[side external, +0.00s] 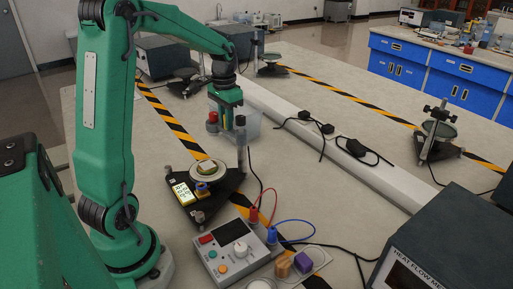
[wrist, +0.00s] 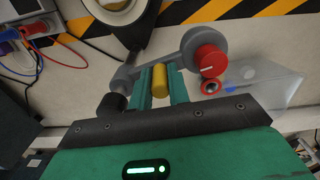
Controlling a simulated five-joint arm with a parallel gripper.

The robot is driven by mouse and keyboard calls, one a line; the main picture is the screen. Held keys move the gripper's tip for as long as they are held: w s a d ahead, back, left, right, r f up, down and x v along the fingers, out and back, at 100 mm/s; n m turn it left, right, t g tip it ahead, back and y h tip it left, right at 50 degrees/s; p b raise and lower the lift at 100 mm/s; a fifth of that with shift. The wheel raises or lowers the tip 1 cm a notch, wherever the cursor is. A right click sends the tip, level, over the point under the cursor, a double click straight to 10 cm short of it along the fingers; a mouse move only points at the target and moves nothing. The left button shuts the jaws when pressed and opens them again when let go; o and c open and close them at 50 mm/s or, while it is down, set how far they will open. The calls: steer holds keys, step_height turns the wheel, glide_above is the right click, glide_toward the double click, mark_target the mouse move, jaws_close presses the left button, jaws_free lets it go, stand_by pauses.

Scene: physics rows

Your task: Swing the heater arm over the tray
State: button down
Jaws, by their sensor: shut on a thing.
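The heater arm (wrist: 188,47) is a grey bar with a round head, a red knob (wrist: 207,60) and a yellow handle peg (wrist: 160,81). My gripper (wrist: 160,84) is shut on the yellow peg, with a green finger on either side. In the side view my gripper (side external: 227,118) is between the red end and the dark upright post (side external: 240,134). The pale round tray (side external: 209,179) stands on a black base, nearer the camera and below. Its edge shows at the top of the wrist view (wrist: 111,15). The heater head is beside the tray, not over it.
A clear box (side external: 247,122) stands behind the heater arm. A control box (side external: 232,247) with red and blue leads is in front. A white rail (side external: 325,153) with black plugs runs along the bench at the right.

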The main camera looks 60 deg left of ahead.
mark_target(221, 127)
steer(key=shift+s+n, duration=0.2)
steer(key=shift+n, duration=0.1)
steer(key=s+d+n, duration=0.3)
steer(key=d+n, duration=0.2)
steer(key=n, duration=0.9)
steer(key=shift+s+d, duration=0.3)
steer(key=shift+s, duration=0.05)
steer(key=shift+r+n, duration=0.1)
steer(key=shift+n, duration=0.2)
steer(key=c, duration=1.3)
jaws_free()
